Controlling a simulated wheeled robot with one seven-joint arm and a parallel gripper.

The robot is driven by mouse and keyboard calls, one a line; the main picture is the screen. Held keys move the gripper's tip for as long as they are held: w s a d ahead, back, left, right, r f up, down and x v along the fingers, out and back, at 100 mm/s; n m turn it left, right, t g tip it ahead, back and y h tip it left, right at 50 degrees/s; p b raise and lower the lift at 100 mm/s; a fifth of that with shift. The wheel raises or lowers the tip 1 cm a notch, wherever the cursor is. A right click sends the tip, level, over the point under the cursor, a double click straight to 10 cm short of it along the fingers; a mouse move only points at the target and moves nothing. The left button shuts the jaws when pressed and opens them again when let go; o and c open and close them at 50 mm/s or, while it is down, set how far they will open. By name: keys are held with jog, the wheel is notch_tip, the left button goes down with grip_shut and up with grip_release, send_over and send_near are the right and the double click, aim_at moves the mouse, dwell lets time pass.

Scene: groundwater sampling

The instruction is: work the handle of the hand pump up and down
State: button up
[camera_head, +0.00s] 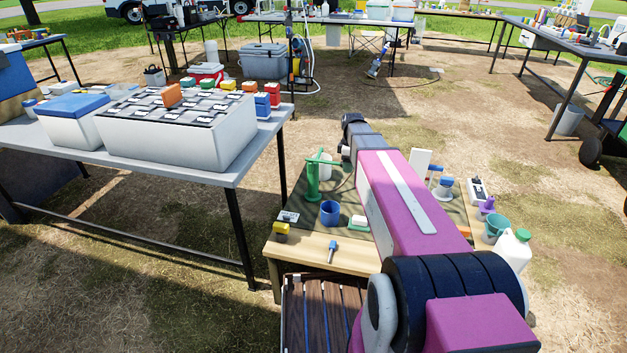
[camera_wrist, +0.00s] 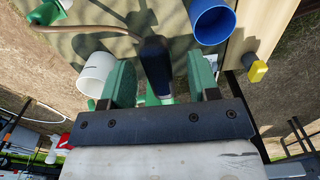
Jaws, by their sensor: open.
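The green hand pump (camera_head: 312,182) stands upright at the far left of a small wooden table, with a green arm across its top. In the wrist view, a dark rounded bar (camera_wrist: 155,62) that looks like the pump's handle grip lies between my fingers, with gaps on both sides. My gripper (camera_wrist: 161,80) is open, its green fingers either side of that bar. I cannot tell how deep the bar sits between them. In the head view my arm hides part of the table and the gripper's fingers are not clear.
A blue cup (camera_head: 330,213) stands in front of the pump and also shows in the wrist view (camera_wrist: 212,20). A white cup (camera_wrist: 97,73) is close beside one finger. A yellow-topped item (camera_head: 281,230) sits at the table's left edge.

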jog(key=c, duration=0.9)
jog(key=a+r+h, duration=0.1)
jog(key=r+h, duration=0.1)
jog(key=w+a+r+g+h, duration=0.1)
jog(key=r+h, duration=0.1)
jog(key=r, duration=0.1)
jog(key=a+r+g+h, duration=0.1)
jog(key=r+h, duration=0.1)
jog(key=r, duration=0.1)
jog(key=shift+w+a, duration=0.2)
jog(key=shift+a, duration=0.2)
jog(key=shift+a+r+h, duration=0.1)
jog(key=shift+r+h, duration=0.4)
jog(key=shift+r, duration=0.1)
